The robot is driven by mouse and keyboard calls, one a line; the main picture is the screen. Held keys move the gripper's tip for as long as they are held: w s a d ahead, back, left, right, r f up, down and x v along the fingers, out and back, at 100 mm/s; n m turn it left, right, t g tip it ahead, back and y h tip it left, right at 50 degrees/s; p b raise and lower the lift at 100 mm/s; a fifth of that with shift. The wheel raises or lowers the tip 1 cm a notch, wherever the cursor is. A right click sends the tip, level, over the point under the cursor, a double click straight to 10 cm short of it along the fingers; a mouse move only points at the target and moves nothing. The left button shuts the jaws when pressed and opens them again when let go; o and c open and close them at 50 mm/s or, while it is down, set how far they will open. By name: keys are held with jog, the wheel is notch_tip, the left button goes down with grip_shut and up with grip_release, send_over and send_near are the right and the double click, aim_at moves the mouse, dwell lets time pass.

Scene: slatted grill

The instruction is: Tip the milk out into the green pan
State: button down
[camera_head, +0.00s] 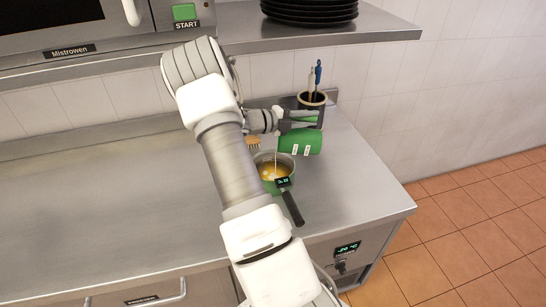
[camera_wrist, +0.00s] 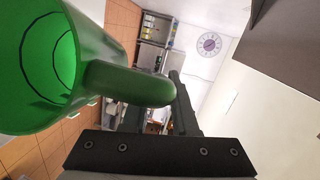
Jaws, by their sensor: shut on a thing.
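A green jug (camera_head: 301,142) hangs tilted onto its side above the pan, its mouth toward the left. A thin white stream of milk (camera_head: 276,158) falls from its mouth into the green pan (camera_head: 290,184). The pan sits on the steel counter and holds yellow contents with some white; its dark handle points to the front right. My gripper (camera_head: 298,118) is shut on the jug's handle. The wrist view shows the jug (camera_wrist: 35,65) with its handle (camera_wrist: 130,84) at my gripper (camera_wrist: 180,105). The milk inside the jug cannot be made out.
A dark crock (camera_head: 313,108) with utensils stands at the back right, close behind the jug. A brown brush-like thing (camera_head: 253,142) lies left of it, partly hidden. Black plates (camera_head: 310,12) are stacked on the shelf above. The counter's left side (camera_head: 90,210) is clear.

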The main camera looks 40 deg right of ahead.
jog(key=shift+w+a+r+h, duration=0.4)
jog(key=shift+w+a+h, duration=0.05)
jog(key=shift+h, duration=0.05)
jog(key=shift+s+d+f+m+t+y+p, duration=0.45)
jog(key=shift+s+d+f+t+y, duration=1.2)
jog(key=shift+f, duration=1.65)
jog(key=shift+s+d+f+m+t+y+p, duration=0.15)
jog(key=shift+s+d+f+m+t+y, duration=0.85)
jog(key=shift+s+d+f+y, duration=1.65)
jog(key=shift+s+d+f+m+t+y+p, duration=0.35)
jog(key=shift+s+d+f+t+y, duration=0.9)
jog(key=shift+f, duration=2.65)
jog(key=shift+w+a+f+t+y, duration=0.45)
jog(key=shift+f+t+y, duration=0.1)
jog(key=shift+t+y, duration=0.1)
jog(key=shift+a+f+t+y, duration=0.1)
jog(key=shift+f+t+y, duration=0.2)
jog(key=shift+f, duration=0.35)
jog(key=shift+d, duration=0.3)
